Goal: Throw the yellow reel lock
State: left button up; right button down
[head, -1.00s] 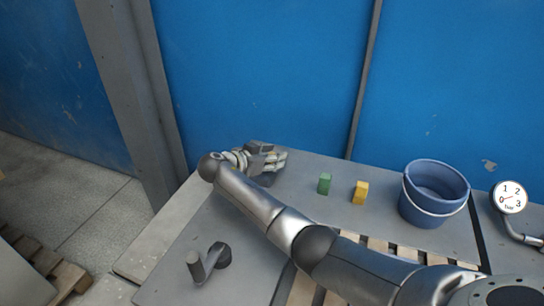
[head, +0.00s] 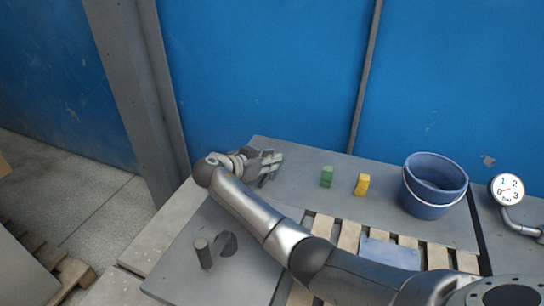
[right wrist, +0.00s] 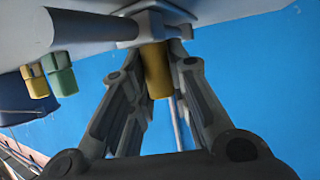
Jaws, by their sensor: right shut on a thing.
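My right gripper (head: 271,166) is at the far left end of the grey panel top in the head view, with my right arm reaching across from the lower right. In the right wrist view its two fingers (right wrist: 158,85) close around a yellow cylindrical grip (right wrist: 156,72) that joins a grey bar (right wrist: 95,30). The grip is hidden in the head view. A separate upright yellow block (head: 362,184) stands beside a green block (head: 326,176) on the panel; both also show in the right wrist view, yellow (right wrist: 35,81) and green (right wrist: 60,74). My left gripper is out of view.
A blue bucket (head: 425,203) stands right of the blocks, and a dial gauge (head: 508,190) is at the far right. A grey crank (head: 205,254) sits at lower left. Blue wall panels (head: 265,70) and a grey post (head: 135,90) close off the back.

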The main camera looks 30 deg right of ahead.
jog(key=shift+s+a+f, duration=0.1)
jog(key=shift+s+a, duration=0.05)
jog(key=shift+a, duration=0.1)
jog(key=shift+d+f, duration=0.15)
jog(key=c, duration=1.6)
grip_release()
jog(key=shift+o, duration=1.3)
jog(key=shift+r, duration=0.2)
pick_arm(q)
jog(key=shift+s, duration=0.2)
pick_arm(e)
jog(key=v, duration=0.7)
jog(key=shift+a+r, duration=0.1)
jog(key=shift+a, duration=0.15)
